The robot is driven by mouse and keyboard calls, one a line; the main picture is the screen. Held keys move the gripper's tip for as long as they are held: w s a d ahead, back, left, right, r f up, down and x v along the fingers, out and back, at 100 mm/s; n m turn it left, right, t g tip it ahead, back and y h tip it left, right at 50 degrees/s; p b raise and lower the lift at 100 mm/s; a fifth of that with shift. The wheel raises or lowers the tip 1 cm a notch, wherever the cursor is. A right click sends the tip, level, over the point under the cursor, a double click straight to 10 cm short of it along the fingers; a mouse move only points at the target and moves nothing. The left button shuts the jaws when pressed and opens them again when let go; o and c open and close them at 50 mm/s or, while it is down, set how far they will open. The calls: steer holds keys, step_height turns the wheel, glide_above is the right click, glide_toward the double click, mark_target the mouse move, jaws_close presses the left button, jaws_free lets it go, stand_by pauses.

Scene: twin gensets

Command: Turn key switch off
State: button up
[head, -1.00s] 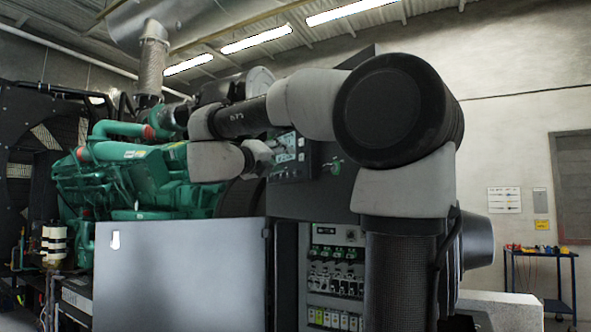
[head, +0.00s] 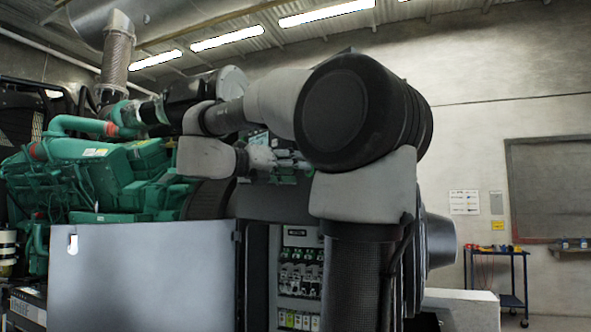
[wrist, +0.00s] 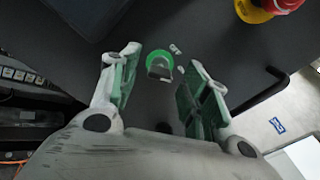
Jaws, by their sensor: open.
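The key switch (wrist: 160,66) shows in the wrist view as a green ring with a dark grey key or knob at its centre, set on a dark panel. My gripper (wrist: 162,85) is open, with one finger on each side of the switch in the picture. The fingers do not appear to touch it, and the gap in depth is hard to judge. In the head view my gripper (head: 290,160) is in front of the dark control panel, and my arm hides the key switch there.
A red and yellow emergency-stop button (wrist: 262,8) is at the upper right in the wrist view. A black handle (wrist: 262,90) is right of the fingers. The open cabinet door (head: 150,275) and breaker rows (head: 300,275) are below the panel. A tool cart (head: 497,275) stands far right.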

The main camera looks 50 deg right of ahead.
steer(key=shift+d, duration=0.6)
steer(key=shift+c, duration=0.4)
steer(key=c, duration=0.9)
steer(key=shift+c, duration=0.2)
steer(key=shift+n, duration=0.5)
steer(key=n, duration=1.1)
steer(key=shift+f, duration=0.1)
